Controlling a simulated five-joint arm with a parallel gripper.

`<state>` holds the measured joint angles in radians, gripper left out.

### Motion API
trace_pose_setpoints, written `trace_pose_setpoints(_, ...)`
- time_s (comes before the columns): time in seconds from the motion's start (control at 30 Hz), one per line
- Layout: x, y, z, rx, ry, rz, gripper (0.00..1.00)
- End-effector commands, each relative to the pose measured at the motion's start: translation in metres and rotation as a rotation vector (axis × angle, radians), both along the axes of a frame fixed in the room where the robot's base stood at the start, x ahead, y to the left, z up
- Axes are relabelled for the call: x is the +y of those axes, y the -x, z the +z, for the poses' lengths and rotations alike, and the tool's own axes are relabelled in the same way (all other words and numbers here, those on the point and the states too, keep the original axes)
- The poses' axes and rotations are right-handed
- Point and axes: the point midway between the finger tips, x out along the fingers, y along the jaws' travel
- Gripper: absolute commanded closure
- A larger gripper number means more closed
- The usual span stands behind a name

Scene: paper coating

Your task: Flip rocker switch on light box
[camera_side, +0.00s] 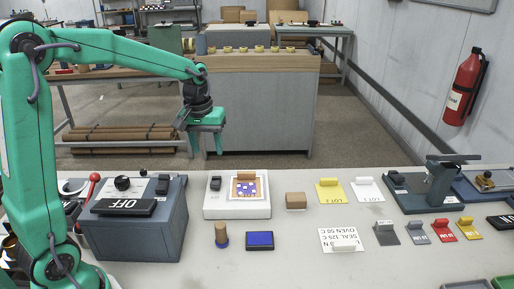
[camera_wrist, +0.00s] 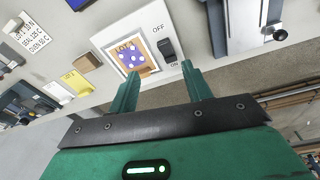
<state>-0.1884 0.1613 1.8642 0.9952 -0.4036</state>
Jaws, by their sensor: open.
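The white light box (camera_side: 262,211) stands on the table left of centre, with a purple-spotted sample on an orange-framed card (camera_side: 247,188) on top. Its dark rocker switch (camera_side: 215,184) is at the left of the top face. In the wrist view the rocker switch (camera_wrist: 167,50) sits between printed OFF and ON labels, beside the card (camera_wrist: 131,56). I cannot tell which way it is tipped. My gripper (camera_side: 206,154) is open and empty, above and apart from the light box. In the wrist view the gripper's fingertips (camera_wrist: 160,69) frame the switch area.
A blue-grey box (camera_side: 140,229) with an OFF panel and red-knobbed lever stands left of the light box. A tan block (camera_side: 296,201), a blue pad (camera_side: 260,240) and a wooden-handled stamp (camera_side: 221,234) are nearby. A yellow card (camera_side: 329,191) and press (camera_side: 438,184) lie to the right.

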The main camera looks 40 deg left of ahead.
Motion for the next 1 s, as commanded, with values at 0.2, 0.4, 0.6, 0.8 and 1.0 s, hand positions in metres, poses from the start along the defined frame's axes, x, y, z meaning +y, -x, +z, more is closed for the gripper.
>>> trace_pose_setpoints(0.2, 0.021, -0.029, -0.035, 0.065, 0.019, 0.103, 0.51)
trace_pose_setpoints(0.4, 0.035, -0.044, -0.060, 0.105, 0.031, 0.170, 0.51)
trace_pose_setpoints(0.6, 0.040, -0.049, -0.068, 0.116, 0.034, 0.194, 0.51)
trace_pose_setpoints(0.8, 0.040, -0.049, -0.070, 0.117, 0.034, 0.194, 0.51)
trace_pose_setpoints(1.0, 0.040, -0.049, -0.080, 0.118, 0.034, 0.194, 0.51)
